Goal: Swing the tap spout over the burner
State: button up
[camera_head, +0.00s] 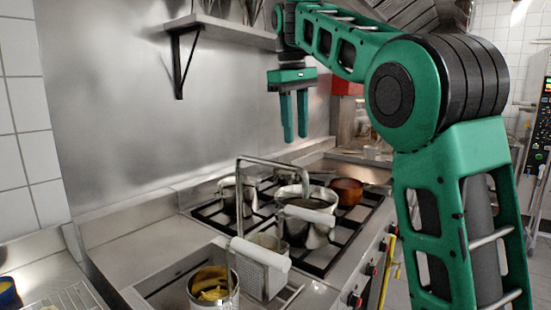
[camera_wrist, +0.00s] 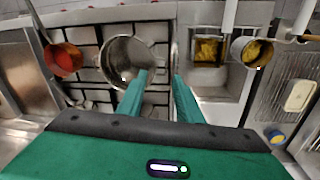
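The tap spout (camera_head: 270,163) is a thin metal pipe, rising upright and bending over toward the front right, near the border between the stove and the basin with baskets. In the wrist view a thin grey bar (camera_wrist: 178,45), probably the spout, shows between my fingers' directions. The stove's burners have black grates (camera_head: 322,258); a large steel pot stands on them. My gripper (camera_head: 295,138) hangs fingers down above the back of the stove, higher than the spout. Its fingers are apart and empty (camera_wrist: 160,80), not touching the spout.
The large steel pot (camera_wrist: 120,72), a copper-red pot (camera_head: 347,191) and another steel pot (camera_head: 232,199) stand on the stove. A perforated basket (camera_head: 258,279) and a can with yellow contents (camera_head: 200,298) are near. A wall shelf (camera_head: 225,29) is close behind my gripper.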

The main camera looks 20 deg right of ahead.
jog(key=w+a+r+n, duration=0.2)
jog(key=a+r, duration=0.1)
jog(key=a, duration=0.3)
jog(key=shift+h, duration=0.3)
jog(key=f, duration=0.3)
jog(key=d+f, duration=0.1)
jog(key=f, duration=0.3)
jog(key=w+f, duration=0.1)
jog(key=f, duration=0.2)
jog(key=shift+d+f, duration=0.15)
jog(key=shift+f, duration=0.1)
